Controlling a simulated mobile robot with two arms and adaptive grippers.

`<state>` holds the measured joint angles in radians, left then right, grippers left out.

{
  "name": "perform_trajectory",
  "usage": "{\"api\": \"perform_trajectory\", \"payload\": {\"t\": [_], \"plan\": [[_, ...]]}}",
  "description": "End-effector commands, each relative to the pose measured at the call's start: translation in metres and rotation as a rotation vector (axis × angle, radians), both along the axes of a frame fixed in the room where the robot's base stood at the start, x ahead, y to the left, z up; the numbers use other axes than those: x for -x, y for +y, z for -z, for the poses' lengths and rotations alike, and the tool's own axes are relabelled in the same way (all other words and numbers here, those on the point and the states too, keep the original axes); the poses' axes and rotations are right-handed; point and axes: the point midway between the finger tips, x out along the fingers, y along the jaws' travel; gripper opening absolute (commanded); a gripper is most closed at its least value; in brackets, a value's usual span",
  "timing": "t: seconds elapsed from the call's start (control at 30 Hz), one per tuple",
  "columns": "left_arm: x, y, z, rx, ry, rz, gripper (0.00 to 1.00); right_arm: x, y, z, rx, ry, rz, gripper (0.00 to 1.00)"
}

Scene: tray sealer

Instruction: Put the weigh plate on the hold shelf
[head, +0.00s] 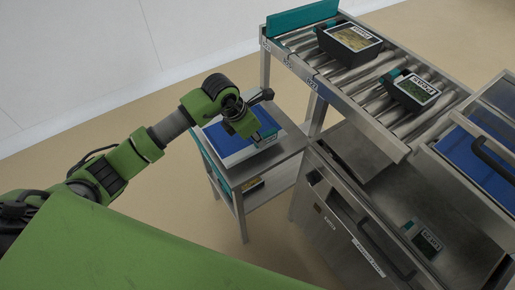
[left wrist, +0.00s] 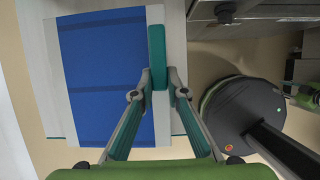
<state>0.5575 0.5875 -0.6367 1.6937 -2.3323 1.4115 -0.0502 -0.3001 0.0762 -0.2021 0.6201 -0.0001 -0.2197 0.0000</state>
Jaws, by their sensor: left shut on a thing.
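The weigh plate appears to be the flat white piece with a blue top (head: 232,138) at the small steel stand in the head view. It fills the upper left of the left wrist view (left wrist: 100,75), with a teal bar (left wrist: 156,45) along its right edge. My left gripper (head: 262,136) reaches down at the plate's right side. Its fingers (left wrist: 157,80) are closed on the teal bar. I cannot tell whether the plate rests on the stand or is just above it. No shelf is clearly marked as the hold shelf.
The stand has a lower shelf (head: 268,184) with a pack on it. To the right, a roller conveyor (head: 345,75) carries two black labelled trays (head: 350,42), (head: 414,91). The steel sealer (head: 335,225) stands in front of it. The floor left of the stand is clear.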

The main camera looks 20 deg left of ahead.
Motion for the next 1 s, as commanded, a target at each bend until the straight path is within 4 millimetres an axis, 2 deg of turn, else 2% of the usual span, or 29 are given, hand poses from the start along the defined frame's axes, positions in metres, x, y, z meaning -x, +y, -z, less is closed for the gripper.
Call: {"api": "perform_trajectory", "payload": {"t": [0.17,0.33,0.63,0.67,0.7,1.0], "plan": [[-0.01,0.001,0.013,0.001,-0.003,0.0,0.0,0.0,-0.004,0.015,0.005,-0.001,-0.002,0.29],[-0.009,0.001,0.04,0.001,-0.002,0.0,0.0,0.0,-0.006,0.031,0.006,0.0,0.0,0.29],[-0.009,0.002,0.04,0.0,-0.002,0.001,0.0,-0.001,-0.006,0.029,0.007,-0.001,0.001,0.29],[-0.008,0.002,0.04,-0.001,0.001,0.0,0.19,-0.001,-0.006,0.029,0.007,-0.001,0.001,0.29],[-0.008,0.002,0.04,-0.001,0.001,0.0,0.29,-0.001,-0.006,0.029,0.007,-0.001,0.001,0.29],[-0.008,0.002,0.04,0.0,0.0,0.001,0.3,-0.001,-0.006,0.029,0.007,-0.001,0.002,0.29]]}}
